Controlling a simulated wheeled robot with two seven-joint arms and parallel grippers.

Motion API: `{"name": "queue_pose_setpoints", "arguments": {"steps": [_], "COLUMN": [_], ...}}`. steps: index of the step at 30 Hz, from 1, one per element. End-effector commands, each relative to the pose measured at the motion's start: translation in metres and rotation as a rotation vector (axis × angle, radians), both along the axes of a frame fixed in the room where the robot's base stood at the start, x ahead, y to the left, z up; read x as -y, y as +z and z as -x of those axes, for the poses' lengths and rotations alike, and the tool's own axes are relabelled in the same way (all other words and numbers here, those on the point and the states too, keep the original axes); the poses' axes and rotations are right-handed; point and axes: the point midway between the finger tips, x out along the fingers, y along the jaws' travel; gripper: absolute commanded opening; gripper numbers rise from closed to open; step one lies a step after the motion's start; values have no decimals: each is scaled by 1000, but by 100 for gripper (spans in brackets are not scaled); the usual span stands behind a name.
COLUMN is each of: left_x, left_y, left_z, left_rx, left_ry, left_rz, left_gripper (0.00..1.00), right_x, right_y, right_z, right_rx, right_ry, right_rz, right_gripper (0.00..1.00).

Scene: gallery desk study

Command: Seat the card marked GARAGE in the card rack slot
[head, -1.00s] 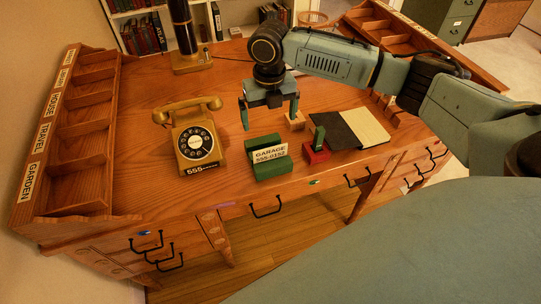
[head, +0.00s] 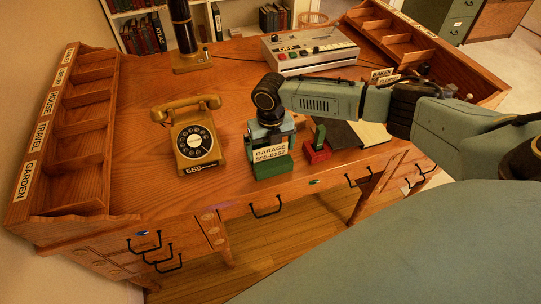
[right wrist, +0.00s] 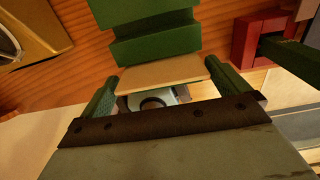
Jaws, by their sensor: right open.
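The GARAGE card (head: 269,151) is cream with black print and stands face-on at the green card rack (head: 272,168) near the desk's front edge. My right gripper (head: 268,130) is low over the rack, directly behind and above the card; its fingertips are mostly hidden there. In the right wrist view, the tan card (right wrist: 163,74) lies between my two parted green fingers, with a gap on each side. The green rack (right wrist: 155,50) with its groove shows beyond it. How deep the card sits in the slot cannot be told. My left gripper is out of view.
A red holder (head: 317,152) with a green upright piece stands close to the rack's right. A gold telephone (head: 195,140) stands to its left. The desk's left middle is clear.

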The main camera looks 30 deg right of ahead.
Motion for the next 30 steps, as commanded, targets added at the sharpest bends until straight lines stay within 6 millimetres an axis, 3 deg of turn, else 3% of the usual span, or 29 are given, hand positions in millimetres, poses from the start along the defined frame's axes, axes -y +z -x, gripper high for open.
{"name": "queue_pose_setpoints", "arguments": {"steps": [7, 13, 20, 25, 30], "left_x": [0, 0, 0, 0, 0], "left_y": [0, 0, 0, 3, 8], "left_z": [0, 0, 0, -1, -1], "left_rx": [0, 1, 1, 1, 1], "left_ry": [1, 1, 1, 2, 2], "left_rz": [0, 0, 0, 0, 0], "left_gripper": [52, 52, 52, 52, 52], "right_x": [0, 0, 0, 0, 0], "right_y": [-2, -2, -1, 18, 54], "right_z": [0, 0, 0, -1, -1], "right_rx": [1, 1, 1, 4, 5], "right_ry": [0, 0, -1, 0, 1], "right_rz": [0, 0, -1, -2, -1], "right_gripper": [100, 74, 73, 73, 73]}}
